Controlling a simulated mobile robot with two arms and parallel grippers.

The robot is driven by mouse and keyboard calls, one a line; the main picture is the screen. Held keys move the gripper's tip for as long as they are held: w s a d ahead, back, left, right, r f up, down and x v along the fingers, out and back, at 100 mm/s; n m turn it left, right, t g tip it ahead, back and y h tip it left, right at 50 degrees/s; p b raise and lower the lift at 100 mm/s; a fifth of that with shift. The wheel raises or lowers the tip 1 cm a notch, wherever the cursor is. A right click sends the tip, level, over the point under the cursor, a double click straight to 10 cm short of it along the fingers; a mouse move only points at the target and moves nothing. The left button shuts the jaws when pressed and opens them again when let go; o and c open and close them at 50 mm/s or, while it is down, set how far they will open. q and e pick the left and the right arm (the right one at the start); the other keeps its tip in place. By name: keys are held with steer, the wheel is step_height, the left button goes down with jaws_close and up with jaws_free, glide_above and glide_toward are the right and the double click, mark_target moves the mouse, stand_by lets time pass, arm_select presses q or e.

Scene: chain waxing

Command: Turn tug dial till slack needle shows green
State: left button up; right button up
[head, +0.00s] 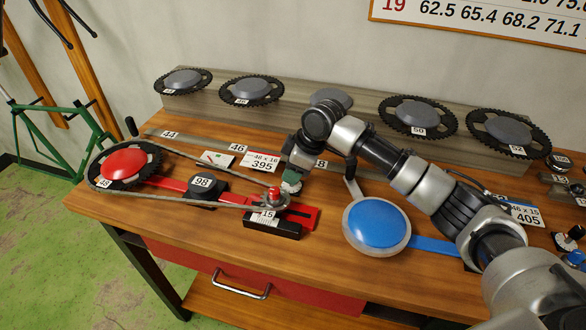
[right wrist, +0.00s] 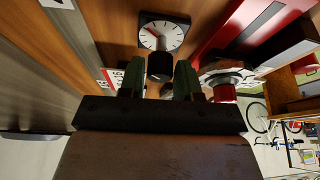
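The tug dial (right wrist: 162,32) shows in the right wrist view as a black square plate with a white ticked face, a red pointer and a black knob (right wrist: 160,67). My right gripper (right wrist: 160,80) has its green fingertips on either side of the knob, apart, with no clear contact. In the head view my right gripper (head: 291,182) is low over the bench and mostly hides the dial. A small white gauge card (head: 215,158) with red and green marks, seemingly the slack gauge, lies left of it; its needle is too small to read. My left gripper is out of view.
A chain (head: 170,195) loops from the red-hubbed chainring (head: 124,164) to a small red-topped sprocket (head: 273,194) on the red bar. A blue round pan (head: 377,224) stands right of the gripper. Chainrings (head: 252,90) line the back ledge.

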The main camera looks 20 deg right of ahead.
steer(key=c, duration=0.5)
steer(key=shift+r+m+p, duration=0.15)
steer(key=shift+m+p, duration=0.15)
steer(key=shift+p, duration=0.35)
steer(key=m+p, duration=0.2)
steer(key=p, duration=0.2)
steer(key=m+t+h+p, duration=0.1)
steer(key=m+p, duration=0.1)
steer(key=p, duration=0.1)
steer(key=shift+s+a+r+m+p, duration=0.1)
steer(key=shift+r+m+p, duration=0.05)
steer(key=shift+m+p, duration=0.25)
steer(key=shift+f+m+t+h+p, duration=0.2)
steer(key=shift+m+t+h+p, duration=0.35)
steer(key=shift+m+p, duration=0.8)
steer(key=o, duration=0.9)
steer(key=shift+f, duration=0.1)
steer(key=shift+o, duration=0.2)
steer(key=b+v, duration=0.1)
steer(key=v, duration=1)
steer(key=shift+b, duration=0.3)
